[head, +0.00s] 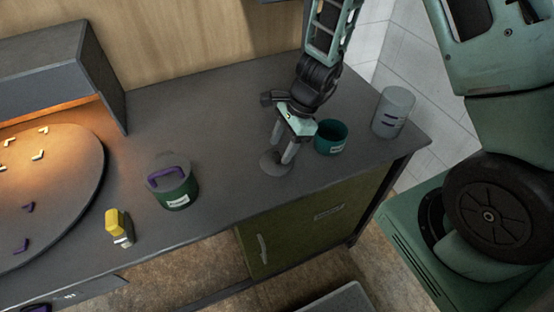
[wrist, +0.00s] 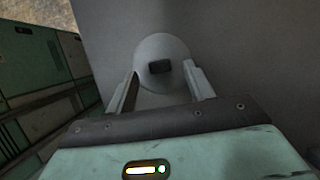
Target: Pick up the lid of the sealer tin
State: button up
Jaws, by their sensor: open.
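A round grey lid (head: 267,162) lies flat on the counter in the head view, apart from any tin. In the wrist view, the lid (wrist: 160,47) shows a small dark knob (wrist: 160,67) near its middle. My gripper (head: 281,152) points down over the lid and is open. In the wrist view, my gripper's fingers (wrist: 163,76) stand on either side of the knob, with gaps and nothing held. An open teal tin (head: 331,138) with a white label stands just right of my gripper. The label is too small to read.
A green tin (head: 176,192) with a purple-handled lid stands to the left. A yellow-topped object (head: 117,225) is near the front edge. A grey canister (head: 393,112) stands at the right end. A round plate (head: 60,180) lies far left. The counter (head: 225,130) between is clear.

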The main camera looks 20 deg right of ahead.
aim_at(271, 163)
jog(key=shift+x, duration=1.2)
jog(key=c, duration=1.1)
jog(key=shift+r, duration=0.1)
